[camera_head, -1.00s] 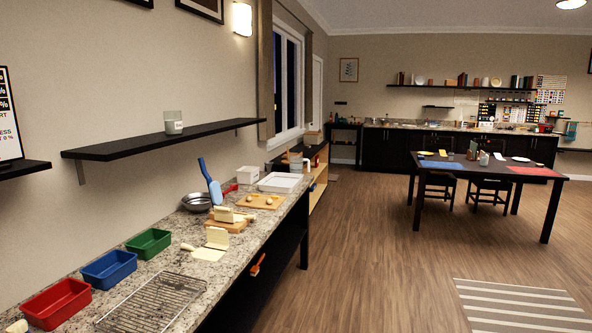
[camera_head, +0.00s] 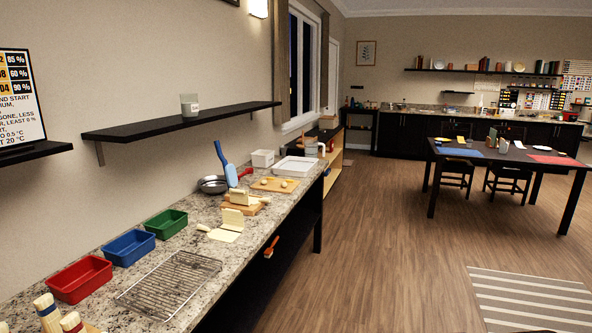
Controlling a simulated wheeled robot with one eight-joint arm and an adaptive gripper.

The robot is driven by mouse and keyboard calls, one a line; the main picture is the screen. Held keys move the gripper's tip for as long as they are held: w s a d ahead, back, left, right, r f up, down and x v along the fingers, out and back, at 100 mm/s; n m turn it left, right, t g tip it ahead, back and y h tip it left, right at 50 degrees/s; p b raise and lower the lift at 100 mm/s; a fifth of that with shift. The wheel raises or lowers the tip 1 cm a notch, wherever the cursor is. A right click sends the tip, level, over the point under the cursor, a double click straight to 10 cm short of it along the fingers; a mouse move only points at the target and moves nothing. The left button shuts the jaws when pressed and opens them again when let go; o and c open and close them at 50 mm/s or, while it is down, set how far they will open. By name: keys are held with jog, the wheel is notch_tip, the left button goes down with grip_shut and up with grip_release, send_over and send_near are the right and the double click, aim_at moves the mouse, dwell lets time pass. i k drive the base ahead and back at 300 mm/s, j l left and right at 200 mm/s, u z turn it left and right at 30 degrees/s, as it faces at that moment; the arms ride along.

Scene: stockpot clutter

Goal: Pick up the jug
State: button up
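I cannot make out a jug for certain in this view. A small pale upright thing (camera_head: 321,149) stands near the far end of the granite counter (camera_head: 262,222); it is too small to tell whether it is a jug. My gripper is not in view.
The counter holds red (camera_head: 80,279), blue (camera_head: 129,247) and green (camera_head: 166,224) bins, a wire rack (camera_head: 170,284), a metal pan (camera_head: 213,185), boards and a white tray (camera_head: 297,166). A wall shelf (camera_head: 190,120) overhangs it. A dining table (camera_head: 505,155) stands right; the floor between is open.

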aim_at(311, 146)
jog(key=i+z, duration=0.15)
jog(key=i, duration=4.4)
